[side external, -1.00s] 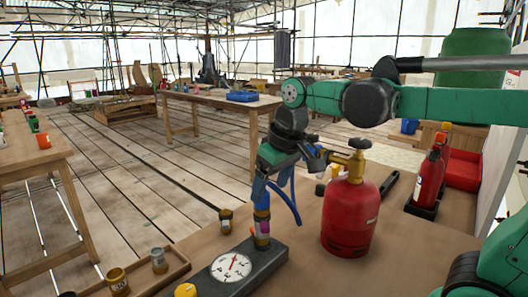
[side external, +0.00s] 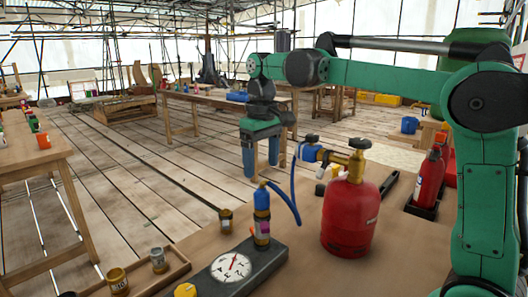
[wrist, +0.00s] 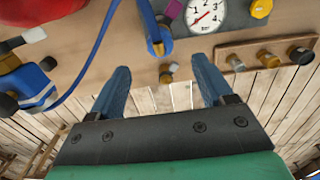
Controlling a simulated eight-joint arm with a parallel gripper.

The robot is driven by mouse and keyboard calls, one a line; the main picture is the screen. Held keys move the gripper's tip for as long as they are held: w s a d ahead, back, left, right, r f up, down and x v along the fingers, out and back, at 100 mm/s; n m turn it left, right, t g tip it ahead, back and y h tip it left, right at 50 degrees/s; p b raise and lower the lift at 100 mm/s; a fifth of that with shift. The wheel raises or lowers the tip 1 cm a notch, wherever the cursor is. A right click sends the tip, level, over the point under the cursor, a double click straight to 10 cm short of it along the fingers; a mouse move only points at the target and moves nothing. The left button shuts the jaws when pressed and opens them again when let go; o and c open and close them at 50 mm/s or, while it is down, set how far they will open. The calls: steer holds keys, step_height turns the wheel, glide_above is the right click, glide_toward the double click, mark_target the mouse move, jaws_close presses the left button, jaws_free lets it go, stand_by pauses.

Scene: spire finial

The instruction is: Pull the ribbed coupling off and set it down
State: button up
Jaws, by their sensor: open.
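The ribbed coupling (side external: 262,198), blue and brass, stands upright on the post at the gauge block (side external: 240,270). A purple band shows below it. A blue hose (side external: 292,190) runs from it to the valve on the red gas bottle (side external: 350,215). My gripper (side external: 260,172) is open and empty, above and behind the coupling in the side view, clear of it. In the wrist view the coupling (wrist: 155,40) is beyond the open fingers (wrist: 160,66), near the top middle. Its seat on the post cannot be made out clearly.
A round dial (wrist: 207,15) and yellow knob (wrist: 262,8) are on the block. A small dark-topped fitting (side external: 226,220) stands on the bench behind the block. Bare bench lies between the block and the bottle.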

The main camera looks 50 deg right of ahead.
mark_target(262, 187)
steer(key=shift+f, duration=4.35)
jaws_close()
steer(key=shift+r, duration=3)
